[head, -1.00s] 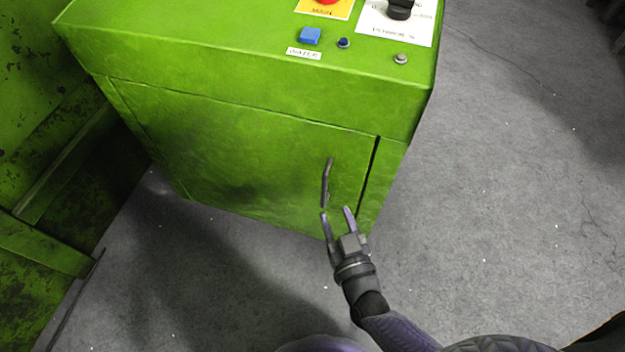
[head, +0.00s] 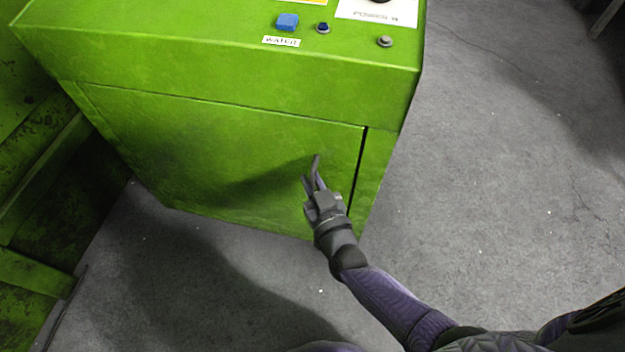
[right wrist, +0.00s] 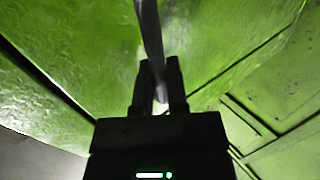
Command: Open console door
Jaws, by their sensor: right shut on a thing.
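The green console door (head: 215,150) fills the front of the console in the head view and looks closed, with a dark gap along its right edge. A dark bar handle (head: 316,165) stands on the right part of the door. My right gripper (head: 312,183) is shut on the lower part of this handle, whose upper end sticks out above the fingers. In the right wrist view the handle (right wrist: 150,35) runs down between the two fingers (right wrist: 160,80) against the green door (right wrist: 80,50). My left gripper is not in view.
On the console top are a blue button block (head: 287,22), a small dark blue button (head: 323,28) and a grey button (head: 385,41). Green machinery (head: 35,180) stands close on the left. Grey floor (head: 500,200) is clear to the right.

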